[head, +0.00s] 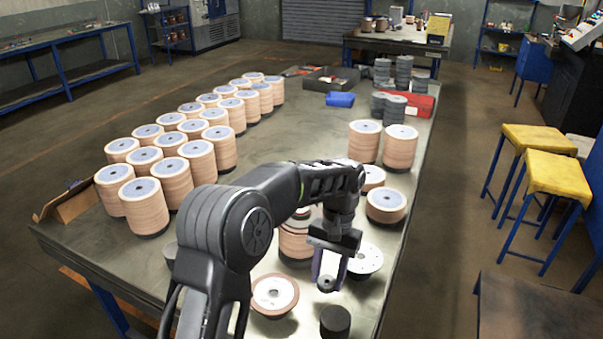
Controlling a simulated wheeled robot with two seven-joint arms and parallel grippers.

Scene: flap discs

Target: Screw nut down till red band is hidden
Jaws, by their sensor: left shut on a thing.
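My left gripper (329,270) points down over the near part of the table, right of a stack of flap discs (295,246). It is shut on a small grey part (327,284) low between its fingers; I cannot tell for sure that this is the nut. A pale disc (364,260) lies just right of the fingers. A brown-rimmed disc (274,294) with a white label lies at the near left, and a dark round piece (335,320) at the near edge. I cannot make out a red band. My right gripper is not in view.
Several tall stacks of flap discs (146,205) fill the left of the table (265,180). More stacks (400,146) stand at the right. A blue box (340,99), a dark tray and grey discs lie at the back. The table's middle is clear.

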